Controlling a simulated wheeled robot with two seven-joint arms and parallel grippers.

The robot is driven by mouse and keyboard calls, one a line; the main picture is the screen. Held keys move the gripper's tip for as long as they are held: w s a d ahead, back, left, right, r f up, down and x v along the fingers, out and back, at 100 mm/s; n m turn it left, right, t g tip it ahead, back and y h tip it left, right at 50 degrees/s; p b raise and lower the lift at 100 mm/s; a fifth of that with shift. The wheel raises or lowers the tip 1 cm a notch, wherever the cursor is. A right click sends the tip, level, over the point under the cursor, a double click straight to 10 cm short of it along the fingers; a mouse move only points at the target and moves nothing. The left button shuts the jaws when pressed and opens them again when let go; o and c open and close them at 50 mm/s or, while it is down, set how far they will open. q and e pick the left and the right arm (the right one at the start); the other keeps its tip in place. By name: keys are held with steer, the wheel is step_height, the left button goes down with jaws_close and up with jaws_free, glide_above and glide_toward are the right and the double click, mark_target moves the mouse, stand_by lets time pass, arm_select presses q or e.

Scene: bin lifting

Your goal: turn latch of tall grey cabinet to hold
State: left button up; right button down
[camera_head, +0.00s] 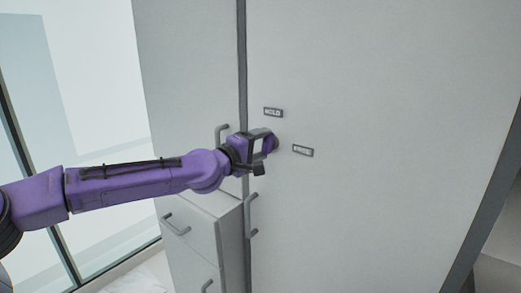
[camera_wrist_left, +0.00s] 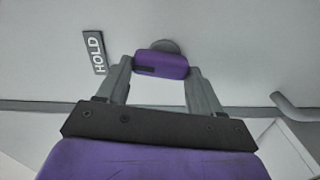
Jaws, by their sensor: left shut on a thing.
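The tall grey cabinet (camera_head: 380,80) fills most of the head view. A small HOLD label (camera_head: 273,112) is on its door, with a FREE label (camera_head: 303,150) lower and to the right. My left gripper (camera_head: 266,145) is at the door beside these labels, shut on the latch. In the left wrist view the purple latch (camera_wrist_left: 165,62) lies between the fingertips, in front of a round grey base. The HOLD label (camera_wrist_left: 93,52) is to its left there; FREE is out of that view. In the head view my gripper largely hides the latch, so its exact angle is unclear.
A vertical door handle (camera_head: 252,215) is below my left gripper, and another handle (camera_head: 221,130) is on the panel to the left. A low drawer unit (camera_head: 195,235) stands below my left arm. Glass panes are at the far left.

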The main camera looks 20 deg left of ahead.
arm_select(q)
steer(key=shift+f+n, duration=0.1)
steer(key=shift+n, duration=0.7)
steer(key=o, duration=1.1)
steer(key=shift+c, duration=0.2)
steer(key=b+v, duration=0.1)
steer(key=v, duration=0.9)
steer(key=shift+s, duration=0.3)
